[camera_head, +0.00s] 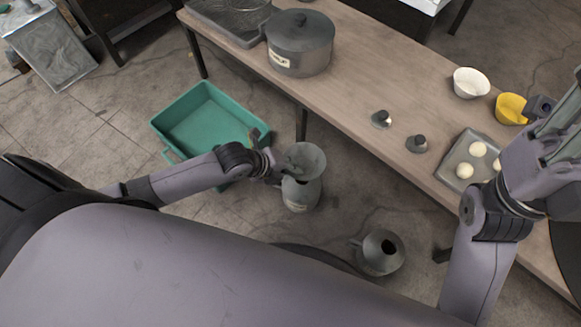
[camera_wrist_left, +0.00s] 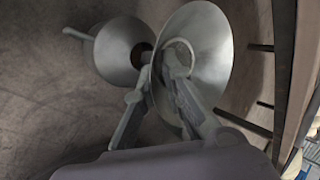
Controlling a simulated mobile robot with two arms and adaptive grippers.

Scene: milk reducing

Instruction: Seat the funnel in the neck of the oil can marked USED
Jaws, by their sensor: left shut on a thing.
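My left gripper (camera_head: 282,172) is shut on a grey metal funnel (camera_head: 306,157). In the left wrist view the fingers (camera_wrist_left: 160,75) pinch the funnel (camera_wrist_left: 218,50) near its narrow end. In the head view the funnel overlaps the top of a grey oil can (camera_head: 301,194) on the floor. That can has a pale label, too small to read, and its neck is hidden. A second grey can (camera_head: 380,252) with a dark open mouth stands to the right. The left wrist view shows a can (camera_wrist_left: 115,52) with its mouth beside the funnel; I cannot tell which can.
A green bin (camera_head: 205,118) lies behind my left arm. A long wooden table (camera_head: 365,60) holds a lidded pot (camera_head: 300,45), a white bowl (camera_head: 470,82), a yellow cup (camera_head: 510,108) and a tray (camera_head: 452,176) of pale balls. My right gripper (camera_head: 560,125) is over its right end.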

